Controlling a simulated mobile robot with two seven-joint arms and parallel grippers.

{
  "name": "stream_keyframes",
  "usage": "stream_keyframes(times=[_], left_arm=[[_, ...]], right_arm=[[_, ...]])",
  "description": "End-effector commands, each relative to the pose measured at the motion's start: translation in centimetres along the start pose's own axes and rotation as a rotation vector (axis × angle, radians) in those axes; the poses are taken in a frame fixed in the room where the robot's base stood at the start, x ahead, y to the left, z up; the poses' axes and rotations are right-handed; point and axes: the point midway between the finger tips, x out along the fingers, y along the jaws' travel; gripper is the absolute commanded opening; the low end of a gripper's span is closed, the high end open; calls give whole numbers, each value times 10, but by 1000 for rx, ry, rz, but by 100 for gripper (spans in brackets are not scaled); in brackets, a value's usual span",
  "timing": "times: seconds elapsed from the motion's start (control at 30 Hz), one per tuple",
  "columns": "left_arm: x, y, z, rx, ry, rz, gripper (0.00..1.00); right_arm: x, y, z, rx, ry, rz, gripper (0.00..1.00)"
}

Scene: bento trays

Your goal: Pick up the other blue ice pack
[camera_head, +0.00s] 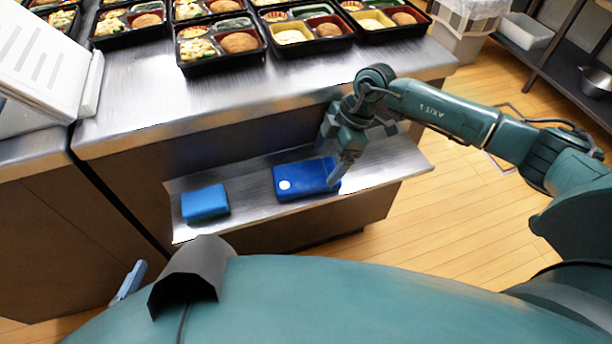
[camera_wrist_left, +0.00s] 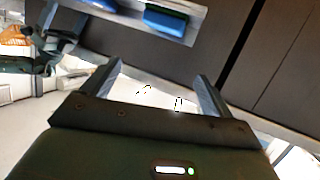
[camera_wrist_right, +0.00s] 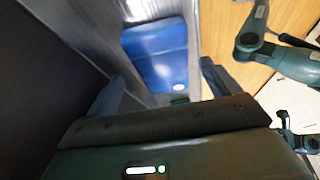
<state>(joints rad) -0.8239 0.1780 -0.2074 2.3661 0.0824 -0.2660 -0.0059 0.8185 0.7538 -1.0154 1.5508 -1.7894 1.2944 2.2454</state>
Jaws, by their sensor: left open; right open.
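Two blue ice packs lie on the metal shelf below the counter. The left pack (camera_head: 205,203) is plain and smaller in view. The right pack (camera_head: 300,181) has a white round spot. My right gripper (camera_head: 340,165) is open at the right end of the right pack; whether it touches is unclear. In the right wrist view a blue pack (camera_wrist_right: 158,52) shows beyond and between the open fingers (camera_wrist_right: 163,82). In the left wrist view my left gripper (camera_wrist_left: 160,75) is open and empty, low in front of the counter, with a blue pack (camera_wrist_left: 166,21) beyond it.
The metal shelf (camera_head: 245,203) juts from the dark counter front. Several bento trays (camera_head: 222,62) stand on the counter top (camera_head: 150,95). A white container (camera_head: 45,65) is at the left. The wooden floor (camera_head: 460,205) is open at the right.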

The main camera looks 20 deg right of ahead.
Motion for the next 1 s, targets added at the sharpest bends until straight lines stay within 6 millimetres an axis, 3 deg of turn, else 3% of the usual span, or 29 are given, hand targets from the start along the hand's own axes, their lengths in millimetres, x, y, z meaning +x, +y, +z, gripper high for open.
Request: stream_keyframes(times=[0.23,0.4,0.53,0.83,1.0], left_arm=[[0,0,0,0,0,0,86],[1,-1,4,5,9,-2,86],[-2,-1,-2,9,28,-5,86],[-4,-3,-4,11,32,-10,86],[-4,-3,-3,10,30,-10,86]], right_arm=[[9,-1,-21,-4,2,-2,88],[42,-1,-18,1,1,-3,88],[55,0,-17,1,0,-2,88],[58,0,-18,0,1,0,87],[58,0,-18,0,1,-1,73]])
